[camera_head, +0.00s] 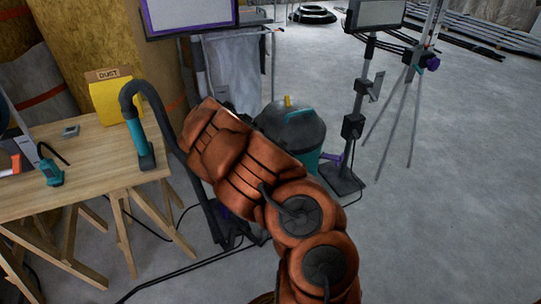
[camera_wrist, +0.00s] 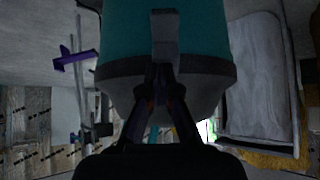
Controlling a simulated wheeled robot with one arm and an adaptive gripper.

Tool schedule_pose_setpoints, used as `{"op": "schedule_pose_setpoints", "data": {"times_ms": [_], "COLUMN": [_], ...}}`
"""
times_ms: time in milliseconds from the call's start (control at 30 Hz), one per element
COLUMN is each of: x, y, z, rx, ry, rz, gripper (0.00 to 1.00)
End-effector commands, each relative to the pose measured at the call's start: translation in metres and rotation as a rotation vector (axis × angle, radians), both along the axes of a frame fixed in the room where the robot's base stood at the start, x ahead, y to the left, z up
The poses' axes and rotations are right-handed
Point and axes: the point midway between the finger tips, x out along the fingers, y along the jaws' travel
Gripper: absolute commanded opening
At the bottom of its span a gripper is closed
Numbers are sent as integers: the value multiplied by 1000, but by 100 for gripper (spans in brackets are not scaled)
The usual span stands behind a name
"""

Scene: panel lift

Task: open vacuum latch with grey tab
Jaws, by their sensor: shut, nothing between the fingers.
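The vacuum (camera_head: 312,139) stands on the floor behind my arm in the head view, with a teal body and a dark grey lid. In the wrist view its teal body (camera_wrist: 120,35) and dark rim (camera_wrist: 215,70) fill the upper middle. A grey tab (camera_wrist: 165,28) lies on the vacuum's side. My gripper (camera_wrist: 166,68) is shut, with its fingertips close to the end of the tab; I cannot tell whether they touch. In the head view my arm hides the gripper and the tab.
A wooden workbench (camera_head: 75,180) with a teal vacuum nozzle (camera_head: 141,140) and a yellow dust bag (camera_head: 112,95) stands at the left. A monitor stand (camera_head: 345,165) and a tripod (camera_head: 405,120) stand right of the vacuum. The floor at the right is clear.

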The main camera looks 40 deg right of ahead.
Motion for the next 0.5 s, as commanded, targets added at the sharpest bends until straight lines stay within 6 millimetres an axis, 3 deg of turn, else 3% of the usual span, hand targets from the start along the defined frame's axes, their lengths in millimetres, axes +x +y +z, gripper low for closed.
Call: {"op": "schedule_pose_setpoints", "data": {"times_ms": [500], "x": [-6], "y": [34], "z": [-29], "rx": [-1], "ry": [2], "rz": [1], "gripper": [0]}}
